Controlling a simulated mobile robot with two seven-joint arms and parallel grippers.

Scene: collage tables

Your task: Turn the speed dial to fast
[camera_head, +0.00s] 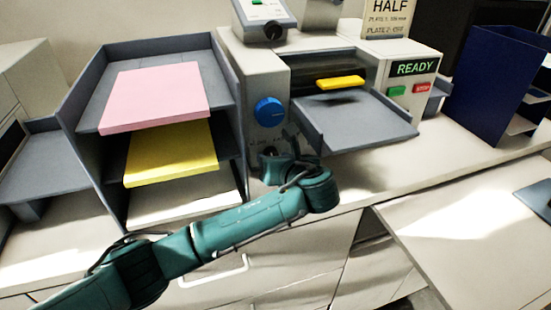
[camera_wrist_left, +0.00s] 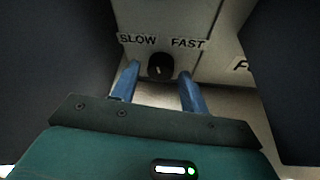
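The speed dial is a small black knob (camera_wrist_left: 160,66) on a pale panel in the left wrist view. SLOW (camera_wrist_left: 137,39) is printed at its upper left and FAST (camera_wrist_left: 188,43) at its upper right. A small pale mark shows on the knob, but I cannot tell clearly which label it points to. My left gripper (camera_wrist_left: 160,88) is open, with one blue finger on each side of the dial and gaps visible between. In the head view my left gripper (camera_head: 277,160) is at the machine's front, below the blue knob, and largely hides the dial. My right gripper is not in view.
A blue knob (camera_head: 269,112) sits above my gripper. A grey feed tray (camera_head: 365,125) juts out to its right, with a yellow block (camera_head: 341,83) behind. A shelf holds pink (camera_head: 155,95) and yellow (camera_head: 170,155) stacks at the left. Green (camera_head: 397,91) and red (camera_head: 422,88) buttons are right.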

